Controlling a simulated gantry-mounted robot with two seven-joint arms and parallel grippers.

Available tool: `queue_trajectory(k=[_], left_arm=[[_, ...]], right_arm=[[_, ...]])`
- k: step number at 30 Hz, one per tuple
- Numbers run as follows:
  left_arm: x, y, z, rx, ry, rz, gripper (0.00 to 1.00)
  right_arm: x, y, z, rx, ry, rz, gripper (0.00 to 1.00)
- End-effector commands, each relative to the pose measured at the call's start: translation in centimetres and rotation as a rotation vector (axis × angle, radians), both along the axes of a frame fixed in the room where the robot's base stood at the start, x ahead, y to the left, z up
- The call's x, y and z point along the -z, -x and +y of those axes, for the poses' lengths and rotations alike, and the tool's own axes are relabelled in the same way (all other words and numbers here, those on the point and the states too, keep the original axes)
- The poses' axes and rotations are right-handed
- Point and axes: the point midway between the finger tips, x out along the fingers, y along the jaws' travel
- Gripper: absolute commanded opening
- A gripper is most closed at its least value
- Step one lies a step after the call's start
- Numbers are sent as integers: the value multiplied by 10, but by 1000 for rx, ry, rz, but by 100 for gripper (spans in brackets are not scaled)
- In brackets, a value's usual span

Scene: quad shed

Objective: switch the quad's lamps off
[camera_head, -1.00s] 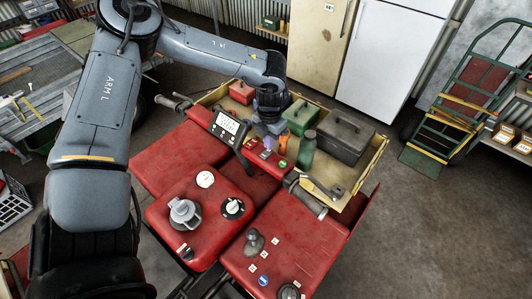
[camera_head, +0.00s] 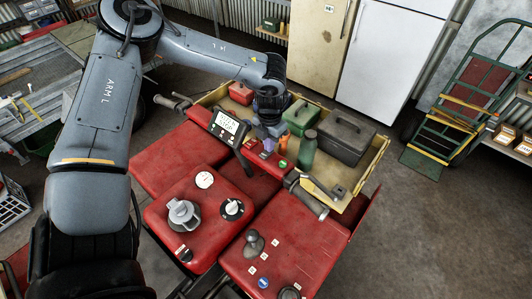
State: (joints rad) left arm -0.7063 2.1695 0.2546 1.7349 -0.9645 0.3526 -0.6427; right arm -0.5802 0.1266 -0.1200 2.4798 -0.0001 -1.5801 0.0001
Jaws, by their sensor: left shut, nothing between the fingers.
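The quad (camera_head: 180,155) is red and stands in the middle of the head view. Its handlebar carries a tilted display unit (camera_head: 228,126). Right of the display is a small red panel (camera_head: 254,148) with small controls, among them a green round one (camera_head: 283,163). My left gripper (camera_head: 268,143) points down over this panel, shut and empty. Its fingertips are close to the controls; whether they touch cannot be told. The gripper and wrist hide part of the panel, and I cannot make out which control is the lamp switch or whether the lamps are lit. My right gripper is not in view.
A green bottle (camera_head: 307,150) stands just right of my gripper. A black-and-white knob (camera_head: 232,209) sits on the nearer red body.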

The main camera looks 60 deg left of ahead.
Motion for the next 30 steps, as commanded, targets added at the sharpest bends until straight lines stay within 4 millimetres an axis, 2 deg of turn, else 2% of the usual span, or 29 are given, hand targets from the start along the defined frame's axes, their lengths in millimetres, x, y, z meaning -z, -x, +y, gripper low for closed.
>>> queue_trajectory(k=[11,30], left_arm=[[-2,1,0,0,0,3,0],[-51,0,0,0,0,1,0]], right_arm=[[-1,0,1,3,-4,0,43],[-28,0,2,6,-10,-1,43]])
